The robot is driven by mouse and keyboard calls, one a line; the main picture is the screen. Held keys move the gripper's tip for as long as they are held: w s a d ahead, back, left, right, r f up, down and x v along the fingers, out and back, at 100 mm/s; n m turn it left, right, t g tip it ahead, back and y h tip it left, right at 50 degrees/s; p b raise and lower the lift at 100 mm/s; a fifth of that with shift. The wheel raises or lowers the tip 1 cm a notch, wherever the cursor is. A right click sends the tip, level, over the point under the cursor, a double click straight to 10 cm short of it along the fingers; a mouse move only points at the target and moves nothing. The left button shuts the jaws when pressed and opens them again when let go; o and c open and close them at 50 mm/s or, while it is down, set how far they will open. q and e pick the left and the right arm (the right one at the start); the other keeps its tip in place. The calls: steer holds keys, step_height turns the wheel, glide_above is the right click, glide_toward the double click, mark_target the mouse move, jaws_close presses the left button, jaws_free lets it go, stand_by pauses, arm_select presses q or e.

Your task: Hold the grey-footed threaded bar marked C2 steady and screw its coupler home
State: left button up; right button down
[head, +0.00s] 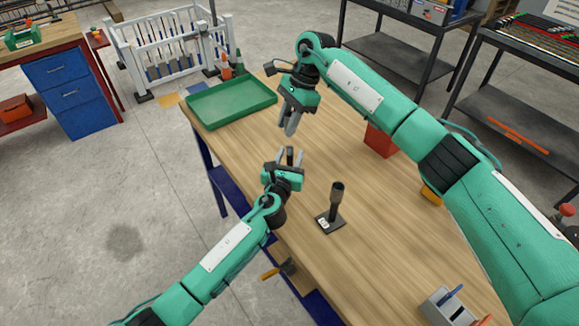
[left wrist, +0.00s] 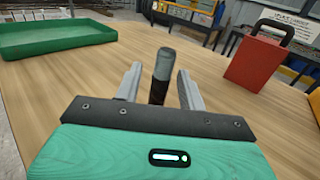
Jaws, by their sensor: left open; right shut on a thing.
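A dark upright bar (left wrist: 159,80) with a greyer upper part stands between the spread fingers of my left gripper (left wrist: 158,88) in the left wrist view. Its upper end (head: 290,154) also shows in the head view; its foot and any C2 mark are hidden. My left gripper (head: 284,162) is open around the bar, with gaps at the sides. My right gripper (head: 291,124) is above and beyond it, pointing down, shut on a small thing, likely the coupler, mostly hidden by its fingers. It is apart from the bar.
Another upright bar (head: 333,208) with a dark wider top stands on a dark foot (head: 335,221), right of my left gripper; its label is too small to read. A green tray (head: 231,103) lies at the table's far left. A red box (head: 380,141) stands beyond, partly behind my right arm.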

mark_target(288, 147)
arm_select(q)
jaws_close()
arm_select(e)
steer(key=shift+f, duration=2.5)
steer(key=shift+f, duration=0.85)
steer(key=shift+f, duration=0.6)
